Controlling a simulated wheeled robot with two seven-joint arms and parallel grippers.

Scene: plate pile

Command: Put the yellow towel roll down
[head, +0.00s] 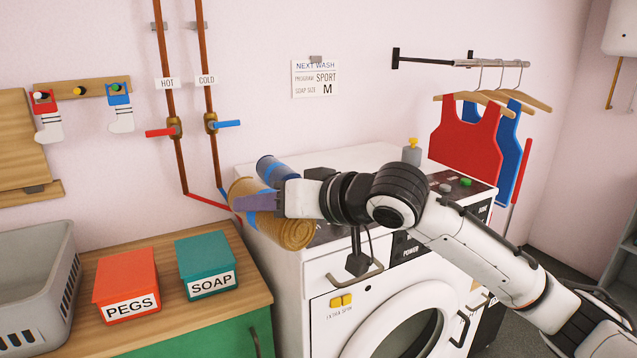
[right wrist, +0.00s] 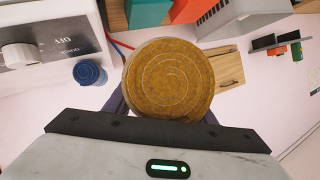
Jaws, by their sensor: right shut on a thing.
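The yellow towel roll (head: 287,230) is at the left end of the washing machine's top in the head view, its spiral end facing front. Its end fills the middle of the right wrist view (right wrist: 168,80). My right gripper (head: 258,201) is shut on it, with purple fingers on either side. I cannot tell whether the roll touches the machine's top. A blue towel roll (head: 272,168) lies just behind it, and also shows apart from it in the wrist view (right wrist: 89,74). My left gripper is out of view.
The white washing machine (head: 318,262) stands right of a wooden counter (head: 168,318) with a red PEGS box (head: 126,278), a teal SOAP box (head: 205,258) and a grey basket (head: 62,265). Copper pipes (head: 209,85) run down the wall behind. A soap bottle (head: 411,155) stands at the machine's back.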

